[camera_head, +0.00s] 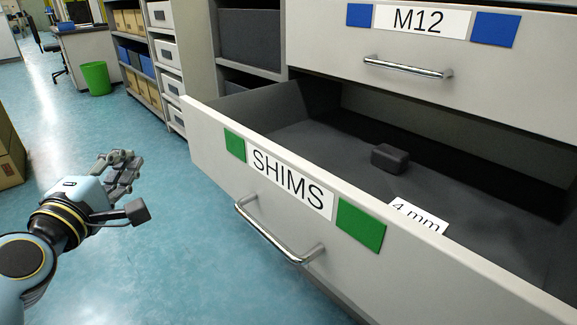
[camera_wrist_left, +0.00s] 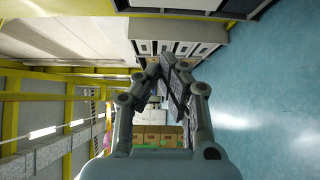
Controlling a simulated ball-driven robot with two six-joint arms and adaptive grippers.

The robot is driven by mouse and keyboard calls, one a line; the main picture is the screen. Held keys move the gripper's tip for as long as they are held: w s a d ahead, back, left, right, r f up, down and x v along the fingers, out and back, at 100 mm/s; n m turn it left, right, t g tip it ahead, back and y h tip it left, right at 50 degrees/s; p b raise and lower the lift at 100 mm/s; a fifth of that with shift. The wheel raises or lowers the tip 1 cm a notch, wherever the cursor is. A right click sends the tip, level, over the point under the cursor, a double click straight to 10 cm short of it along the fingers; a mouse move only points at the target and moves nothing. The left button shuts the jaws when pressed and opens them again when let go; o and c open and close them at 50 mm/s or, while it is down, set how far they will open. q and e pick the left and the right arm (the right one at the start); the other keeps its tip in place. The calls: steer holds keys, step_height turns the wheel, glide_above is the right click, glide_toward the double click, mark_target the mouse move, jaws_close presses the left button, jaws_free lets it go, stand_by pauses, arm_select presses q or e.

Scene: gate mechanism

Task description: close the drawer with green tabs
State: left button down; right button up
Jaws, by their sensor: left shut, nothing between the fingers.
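The drawer (camera_head: 215,150) with green tabs and a SHIMS label (camera_head: 292,184) stands pulled out, its dark inside exposed. One green tab (camera_head: 235,145) is left of the label and the other green tab (camera_head: 361,225) is right of it. Its metal bar handle (camera_head: 275,238) is on the front, below the label. My left gripper (camera_head: 134,187) is left of the drawer front, apart from it and from the handle. It is shut and empty; its fingers also show in the left wrist view (camera_wrist_left: 165,68). My right gripper is not in view.
A dark block (camera_head: 390,158) and a "4 mm" card (camera_head: 418,216) lie inside the drawer. Above it is a shut drawer labelled M12 (camera_head: 422,20) with blue tabs and a bar handle (camera_head: 408,68). Shelves and a green bin (camera_head: 96,78) stand behind. The blue floor by the gripper is clear.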

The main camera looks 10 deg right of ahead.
arm_select(q)
steer(key=w+d+b, duration=0.1)
steer(key=w+d, duration=0.3)
steer(key=w, duration=0.8)
steer(key=shift+d+b, duration=0.4)
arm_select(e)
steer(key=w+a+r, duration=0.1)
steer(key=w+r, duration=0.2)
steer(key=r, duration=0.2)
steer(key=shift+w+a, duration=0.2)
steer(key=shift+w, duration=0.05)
arm_select(q)
steer(key=shift+w, duration=0.15)
